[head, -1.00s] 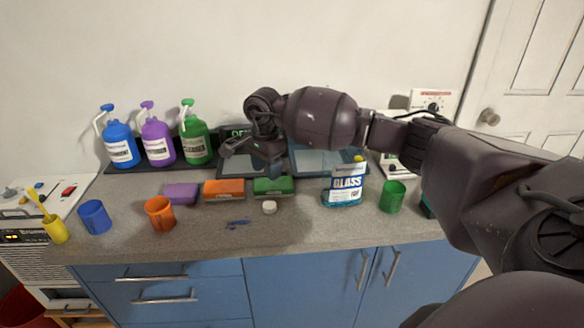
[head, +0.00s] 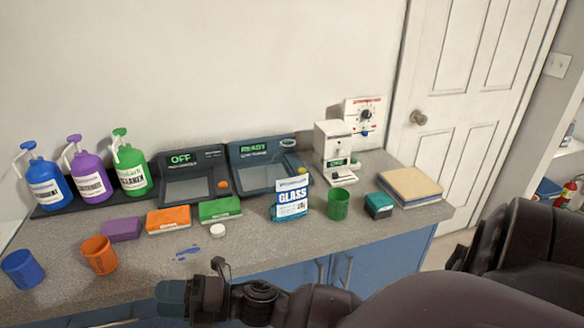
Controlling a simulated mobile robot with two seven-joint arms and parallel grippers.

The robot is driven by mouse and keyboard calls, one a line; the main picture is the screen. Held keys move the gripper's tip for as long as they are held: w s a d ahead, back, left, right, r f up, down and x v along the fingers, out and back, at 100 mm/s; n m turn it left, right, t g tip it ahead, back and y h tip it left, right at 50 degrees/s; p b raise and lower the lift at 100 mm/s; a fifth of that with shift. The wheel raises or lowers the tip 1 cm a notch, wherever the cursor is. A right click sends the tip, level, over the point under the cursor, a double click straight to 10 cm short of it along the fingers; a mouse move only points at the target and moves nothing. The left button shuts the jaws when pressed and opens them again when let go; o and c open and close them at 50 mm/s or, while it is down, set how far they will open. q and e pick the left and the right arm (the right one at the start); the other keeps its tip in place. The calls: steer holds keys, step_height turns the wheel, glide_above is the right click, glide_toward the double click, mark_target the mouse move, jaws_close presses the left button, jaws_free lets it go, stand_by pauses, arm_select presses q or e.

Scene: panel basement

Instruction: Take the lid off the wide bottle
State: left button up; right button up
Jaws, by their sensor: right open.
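The wide bottle (head: 291,201) is a clear flat bottle with blue liquid and a white-and-blue GLASS label. It stands upright on the counter between the green sponge and the green cup. I cannot make out a lid on its top. A small white round piece (head: 217,230), like a cap, lies on the counter in front of the green sponge. My right gripper (head: 176,298) is open at the counter's front edge, left of the bottle and well apart from it. Its fingers are partly hard to make out. My left gripper is not in view.
Blue (head: 47,184), purple (head: 92,184) and green (head: 132,176) pump bottles stand back left. Sponges, an orange cup (head: 99,255), a blue cup (head: 22,269) and a green cup (head: 338,204) share the counter (head: 235,258). Two dark devices stand behind.

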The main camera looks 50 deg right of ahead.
steer(key=s+d+f+m+g+h, duration=0.1)
steer(key=s+d+f+m+h, duration=0.6)
steer(key=f+m, duration=0.3)
steer(key=s+d+f+m+g+h, duration=0.1)
steer(key=s+d+f+m+h, duration=0.6)
steer(key=m, duration=1)
step_height(320, 180, down, 4)
steer(key=s+h, duration=0.1)
steer(key=s, duration=0.2)
steer(key=shift+m+g+h, duration=0.3)
steer(key=shift+h, duration=0.1)
